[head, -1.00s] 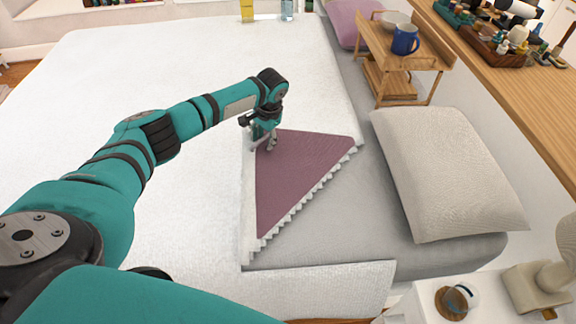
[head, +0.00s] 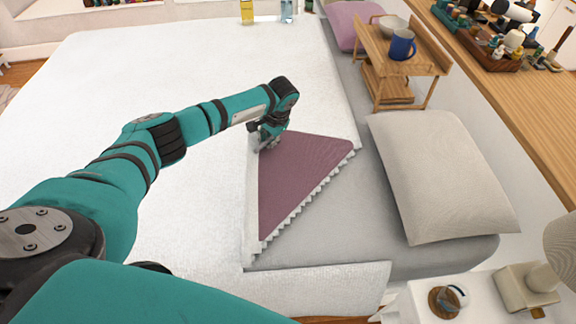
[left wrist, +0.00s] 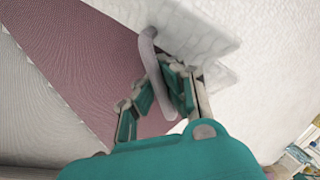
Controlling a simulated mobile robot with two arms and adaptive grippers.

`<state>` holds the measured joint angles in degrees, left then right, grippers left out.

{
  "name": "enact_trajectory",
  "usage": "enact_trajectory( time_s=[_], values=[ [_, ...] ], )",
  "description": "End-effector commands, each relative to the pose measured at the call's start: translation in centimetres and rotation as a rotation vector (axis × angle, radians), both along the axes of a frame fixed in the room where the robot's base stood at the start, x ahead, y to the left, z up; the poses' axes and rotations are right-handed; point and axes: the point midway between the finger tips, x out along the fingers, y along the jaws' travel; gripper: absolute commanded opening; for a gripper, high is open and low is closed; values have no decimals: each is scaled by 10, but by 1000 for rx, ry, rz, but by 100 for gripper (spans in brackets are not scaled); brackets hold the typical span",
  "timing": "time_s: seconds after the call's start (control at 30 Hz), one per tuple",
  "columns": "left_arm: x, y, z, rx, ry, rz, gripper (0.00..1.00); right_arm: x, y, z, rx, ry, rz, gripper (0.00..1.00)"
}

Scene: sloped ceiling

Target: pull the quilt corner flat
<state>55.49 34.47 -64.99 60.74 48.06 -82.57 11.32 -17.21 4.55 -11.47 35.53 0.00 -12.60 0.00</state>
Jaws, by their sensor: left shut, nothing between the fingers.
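The white quilt (head: 190,75) covers most of the bed. Its near right corner is folded back, so a mauve underside triangle (head: 295,180) with a scalloped white edge shows. My left gripper (head: 262,143) is at the far left end of this triangle, by the fold. In the left wrist view the mauve underside (left wrist: 95,60) lies beyond the fingers (left wrist: 160,95). A pale curved strip shows beside the fingers there; I cannot tell whether they touch it. The gripper is shut with nothing held. My right gripper is not in view.
A grey-white pillow (head: 440,175) lies right of the fold on the grey sheet (head: 335,220). A wooden tray stand (head: 398,70) with a blue mug (head: 402,45) stands beyond it. A white bedside table (head: 408,305) is at the near right. The quilt's left side is clear.

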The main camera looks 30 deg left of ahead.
Motion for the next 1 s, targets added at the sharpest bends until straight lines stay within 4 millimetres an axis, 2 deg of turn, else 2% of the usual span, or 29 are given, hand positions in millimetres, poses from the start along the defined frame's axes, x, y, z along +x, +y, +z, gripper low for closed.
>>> enact_trajectory(
  time_s=[0.27,0.5,0.6,1.0],
  values=[
    [1,0,2,4,-2,1,0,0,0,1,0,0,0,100],
    [-3,-12,20,52,-12,-2,0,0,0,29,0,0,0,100],
    [-4,-16,23,70,-17,-1,0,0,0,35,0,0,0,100],
    [-4,-18,25,83,-22,1,0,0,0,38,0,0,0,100]
  ],
)
